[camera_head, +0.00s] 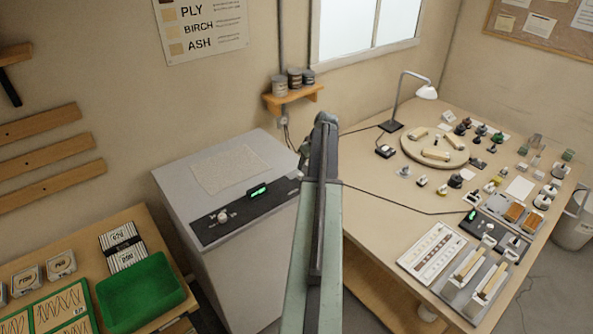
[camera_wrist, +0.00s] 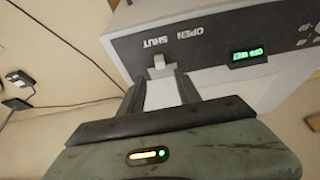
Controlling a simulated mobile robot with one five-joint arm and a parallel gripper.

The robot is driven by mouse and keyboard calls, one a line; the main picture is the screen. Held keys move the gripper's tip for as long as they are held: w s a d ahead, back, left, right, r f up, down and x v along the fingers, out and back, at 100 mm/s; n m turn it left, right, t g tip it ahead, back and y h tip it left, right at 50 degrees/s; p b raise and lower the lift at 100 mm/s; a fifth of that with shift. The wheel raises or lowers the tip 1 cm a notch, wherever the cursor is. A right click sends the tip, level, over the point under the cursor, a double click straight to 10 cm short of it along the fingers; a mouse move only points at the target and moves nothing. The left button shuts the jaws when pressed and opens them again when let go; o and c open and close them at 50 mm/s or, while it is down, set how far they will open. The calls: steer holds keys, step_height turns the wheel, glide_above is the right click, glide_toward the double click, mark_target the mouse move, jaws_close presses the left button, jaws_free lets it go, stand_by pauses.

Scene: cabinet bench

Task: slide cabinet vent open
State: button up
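The grey cabinet (camera_head: 230,262) stands left of my arm in the head view, with a dark control strip along its front top edge. In the wrist view, which is upside down, the vent's small pale slider knob (camera_wrist: 159,63) sits on the dark strip (camera_wrist: 200,60) beside the word SHUT; OPEN is printed to its right in the picture. In the head view my arm hides the slider, and the gripper cannot be made out.
A lit green display (camera_wrist: 249,55) is beside the slider. A round knob (camera_head: 222,217) is farther along the strip. A cluttered workbench (camera_head: 376,205) stands to the right, and a green tray (camera_head: 140,291) lies at lower left. A small shelf with cans (camera_head: 293,98) is on the wall.

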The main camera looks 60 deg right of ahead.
mark_target(301, 174)
steer(key=b+x, duration=0.7)
steer(key=x, duration=0.1)
steer(key=shift+r, duration=0.1)
jaws_close()
steer(key=shift+a, duration=0.1)
stand_by(1.1)
